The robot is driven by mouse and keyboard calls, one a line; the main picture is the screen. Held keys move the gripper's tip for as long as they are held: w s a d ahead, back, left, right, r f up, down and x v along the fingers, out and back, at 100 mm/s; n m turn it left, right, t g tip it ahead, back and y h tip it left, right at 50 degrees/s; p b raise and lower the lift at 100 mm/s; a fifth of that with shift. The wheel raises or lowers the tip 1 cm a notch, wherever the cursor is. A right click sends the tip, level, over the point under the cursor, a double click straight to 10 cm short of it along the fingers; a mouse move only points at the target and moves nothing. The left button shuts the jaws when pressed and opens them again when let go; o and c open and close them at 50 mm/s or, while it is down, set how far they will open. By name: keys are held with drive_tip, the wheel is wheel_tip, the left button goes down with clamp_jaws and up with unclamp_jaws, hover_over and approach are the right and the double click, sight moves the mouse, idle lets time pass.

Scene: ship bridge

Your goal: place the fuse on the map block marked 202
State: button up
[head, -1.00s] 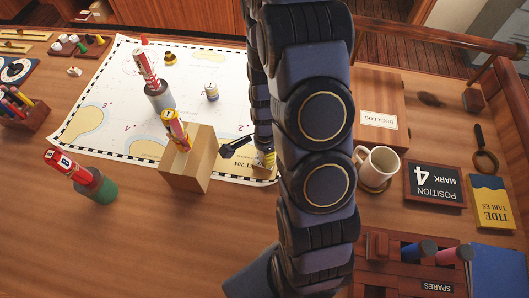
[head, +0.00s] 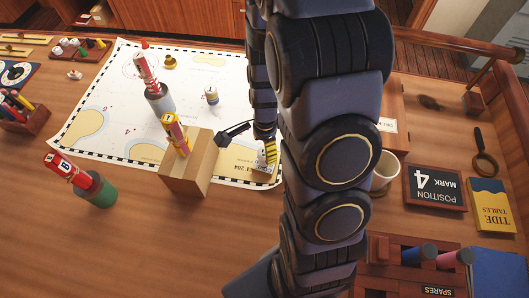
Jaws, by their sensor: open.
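My gripper (head: 247,146) is open above the chart's near right corner, with a dark finger spread left and a yellow-striped part at right. I cannot read 202 anywhere; the chart (head: 120,110) print nearby seems to end in 204. I cannot tell which thing is the fuse. A yellow-and-red cylinder (head: 176,133) stands on a wooden block (head: 190,173) left of my gripper. Red-and-white cylinders stand on a grey holder (head: 160,99) and, tilted, a green holder (head: 101,192).
My arm hides the middle of the table. A white mug (head: 384,172), position plate (head: 435,187) and spares rack (head: 390,262) are at right. The front left table is clear.

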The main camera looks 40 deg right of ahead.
wheel_tip(320, 180, up, 6)
drive_tip(key=shift+f, duration=0.25)
drive_tip(key=s+a+r+n+g, duration=0.1)
drive_tip(key=s+a+r+n, duration=1)
drive_tip(key=n, duration=0.9)
drive_tip(key=s+r, duration=0.3)
drive_tip(key=r, duration=0.1)
drive_tip(key=shift+s+r+g, duration=0.15)
drive_tip(key=shift+s+g, duration=0.15)
drive_tip(key=shift+s, duration=0.1)
